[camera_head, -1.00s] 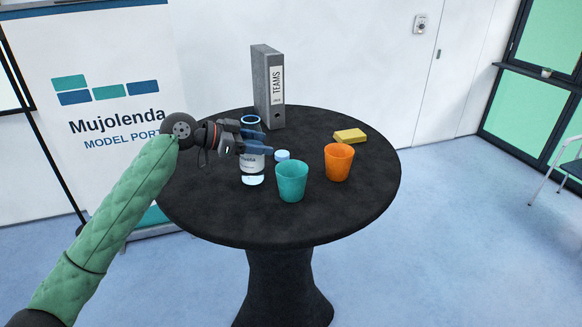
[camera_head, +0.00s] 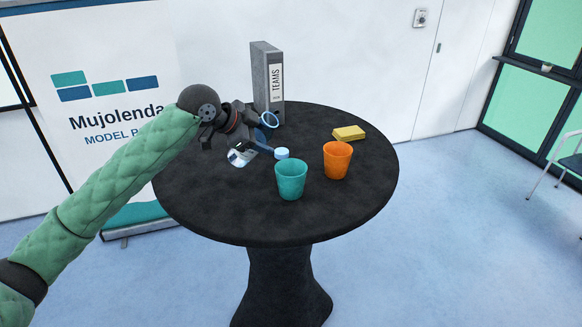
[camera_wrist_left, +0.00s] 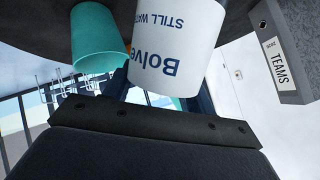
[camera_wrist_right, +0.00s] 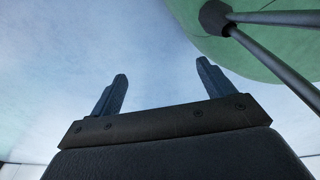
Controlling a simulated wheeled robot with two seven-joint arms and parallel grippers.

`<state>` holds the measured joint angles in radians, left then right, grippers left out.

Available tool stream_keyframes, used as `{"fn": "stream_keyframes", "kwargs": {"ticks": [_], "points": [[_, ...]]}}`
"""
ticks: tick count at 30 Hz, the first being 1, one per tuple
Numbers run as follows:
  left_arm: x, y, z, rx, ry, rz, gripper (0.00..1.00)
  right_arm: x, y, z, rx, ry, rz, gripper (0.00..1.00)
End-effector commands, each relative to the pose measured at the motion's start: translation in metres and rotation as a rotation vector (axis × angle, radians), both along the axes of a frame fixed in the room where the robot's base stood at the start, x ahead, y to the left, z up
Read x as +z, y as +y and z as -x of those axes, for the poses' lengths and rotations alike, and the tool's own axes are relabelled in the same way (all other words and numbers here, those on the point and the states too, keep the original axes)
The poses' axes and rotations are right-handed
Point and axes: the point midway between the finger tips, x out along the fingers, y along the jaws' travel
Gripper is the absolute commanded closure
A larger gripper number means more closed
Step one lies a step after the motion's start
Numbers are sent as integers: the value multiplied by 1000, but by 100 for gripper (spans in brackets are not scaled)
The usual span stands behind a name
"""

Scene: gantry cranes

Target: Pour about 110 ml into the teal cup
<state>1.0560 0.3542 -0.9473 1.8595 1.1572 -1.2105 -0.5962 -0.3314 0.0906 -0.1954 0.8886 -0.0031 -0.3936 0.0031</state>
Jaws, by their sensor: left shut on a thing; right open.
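The teal cup (camera_head: 291,180) stands upright on the round black table; it also shows at the upper left of the left wrist view (camera_wrist_left: 97,42). My left gripper (camera_head: 258,142) is shut on a clear water bottle (camera_head: 241,157) with a white label, which fills the middle of the left wrist view (camera_wrist_left: 175,45). The bottle is tilted, its blue-rimmed mouth up and right of its base. It is behind and left of the cup, apart from it; my gripper hides its middle. I see no stream. My right gripper (camera_wrist_right: 162,78) is open and empty, outside the head view.
A blue-and-white cap (camera_head: 282,153) lies just behind the teal cup. An orange cup (camera_head: 337,161) stands to its right, a yellow sponge (camera_head: 349,133) behind that. A grey binder (camera_head: 267,75) stands at the back, near the bottle's mouth. The table's front and right are clear.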

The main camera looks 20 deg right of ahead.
Motion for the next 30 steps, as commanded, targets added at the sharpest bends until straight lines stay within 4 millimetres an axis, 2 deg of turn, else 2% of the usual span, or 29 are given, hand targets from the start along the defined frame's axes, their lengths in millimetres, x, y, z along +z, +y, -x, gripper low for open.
{"fn": "stream_keyframes", "kwargs": {"ticks": [1,3,8,20,26,30], "points": [[-20,1,0,0,-14,-21,73,-3,7,-24,1,-24,-7,19],[-30,2,-1,-1,-41,-49,73,5,14,-49,0,-45,-12,19],[-44,3,-3,0,-92,-100,73,22,22,-72,-3,-50,-16,19],[-59,10,-9,1,-236,-255,73,74,46,-97,-19,-6,-33,19],[-66,12,-11,0,-299,-320,73,108,56,-106,-25,13,-44,19],[-52,14,-12,-1,-375,-398,73,132,62,-109,-29,26,-50,19]]}}
